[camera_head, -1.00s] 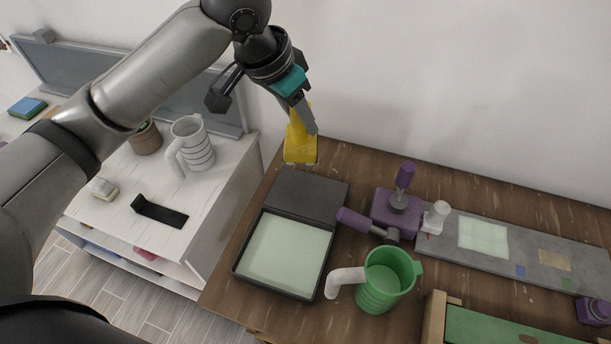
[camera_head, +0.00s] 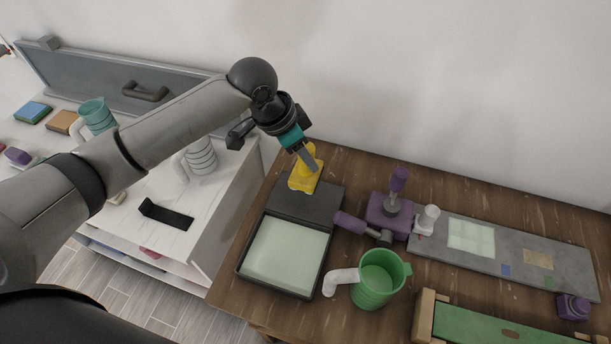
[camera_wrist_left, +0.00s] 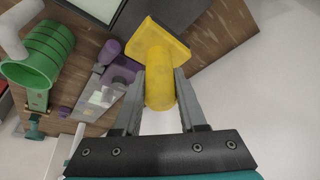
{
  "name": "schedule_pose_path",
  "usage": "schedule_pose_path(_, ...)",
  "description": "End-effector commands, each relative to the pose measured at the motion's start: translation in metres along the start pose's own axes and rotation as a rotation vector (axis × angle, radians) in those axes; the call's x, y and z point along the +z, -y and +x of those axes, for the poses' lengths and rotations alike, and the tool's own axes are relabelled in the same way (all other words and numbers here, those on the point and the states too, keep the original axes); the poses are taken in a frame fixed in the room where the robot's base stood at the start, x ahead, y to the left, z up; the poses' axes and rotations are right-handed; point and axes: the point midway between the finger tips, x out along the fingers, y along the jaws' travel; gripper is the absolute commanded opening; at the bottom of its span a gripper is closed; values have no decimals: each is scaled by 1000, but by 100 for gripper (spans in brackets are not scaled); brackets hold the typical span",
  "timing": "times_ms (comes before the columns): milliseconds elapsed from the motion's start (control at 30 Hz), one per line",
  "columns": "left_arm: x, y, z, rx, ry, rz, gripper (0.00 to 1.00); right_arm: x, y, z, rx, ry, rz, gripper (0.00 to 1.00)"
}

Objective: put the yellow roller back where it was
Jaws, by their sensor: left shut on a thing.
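The yellow roller (camera_head: 304,172) is in my left gripper (camera_head: 303,150), over the back part of the dark tray. In the left wrist view the yellow roller (camera_wrist_left: 160,75) sits between the two fingers of my left gripper (camera_wrist_left: 162,88), with its wide yellow head pointing away from the fingers. The gripper is shut on its handle. The dark tray (camera_head: 322,205) has a flat dark back section and a pale green inset in front. I cannot tell whether the roller's head touches the tray. My right gripper is not in view.
A green mug (camera_head: 378,288) with a white handle stands right of the tray. A purple roller (camera_head: 362,228) and a purple stand (camera_head: 388,212) are close by. A grey board (camera_head: 515,258) lies farther right. A white cabinet (camera_head: 225,195) is on the left.

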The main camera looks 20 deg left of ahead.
Motion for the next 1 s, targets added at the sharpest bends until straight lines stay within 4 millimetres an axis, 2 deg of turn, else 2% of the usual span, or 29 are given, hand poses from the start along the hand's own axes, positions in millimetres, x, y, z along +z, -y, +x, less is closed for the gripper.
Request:
schedule_pose_path(100,7,0,18,-1,-2,0,0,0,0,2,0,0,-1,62)
schedule_pose_path(333,14,0,33,-1,-1,0,0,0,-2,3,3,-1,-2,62)
schedule_pose_path(567,26,0,63,-1,-1,0,0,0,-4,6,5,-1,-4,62)
schedule_pose_path(967,28,1,68,-3,-2,1,0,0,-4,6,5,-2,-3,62)
schedule_pose_path(1000,28,1,68,-2,-1,1,45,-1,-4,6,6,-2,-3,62)
